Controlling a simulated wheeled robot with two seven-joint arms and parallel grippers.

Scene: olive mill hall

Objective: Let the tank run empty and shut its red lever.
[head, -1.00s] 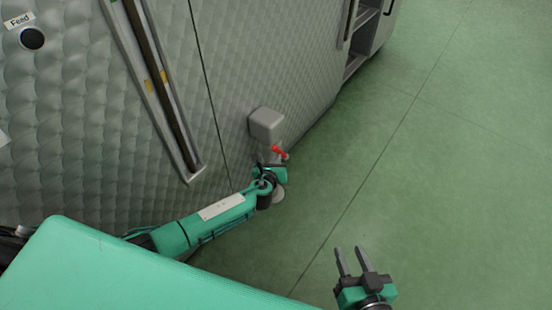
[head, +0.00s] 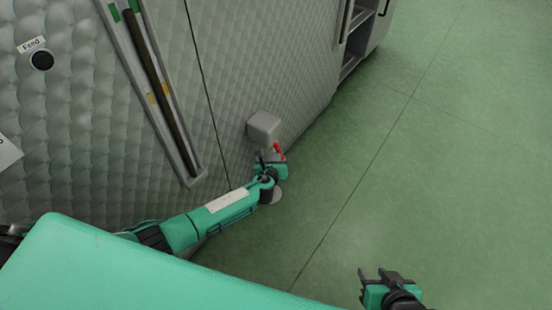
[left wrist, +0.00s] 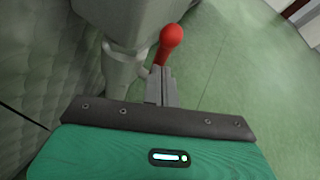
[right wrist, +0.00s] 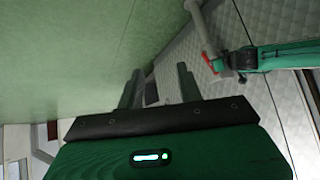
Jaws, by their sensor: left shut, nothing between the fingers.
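The tank (head: 80,110) is the grey quilted-metal body on the left of the head view. A long upright gauge (head: 158,95) with a dark column and yellow marks is set in its front; I cannot tell the level surely. The red lever (head: 279,151) is low on the tank, below a grey box. It also shows in the left wrist view (left wrist: 171,38), rising just beyond my fingertips. My left gripper (head: 264,158) is shut and empty, close beside the lever; contact is unclear. My right gripper (head: 372,272) is open and empty over the floor.
A grey box (head: 264,127) juts from the tank above the lever. A pale round disc (head: 277,196) shows below my left gripper. A label reading "Feed" and a black round fitting (head: 42,60) are at upper left. Open shelves (head: 357,40) stand farther back. The green floor at right is clear.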

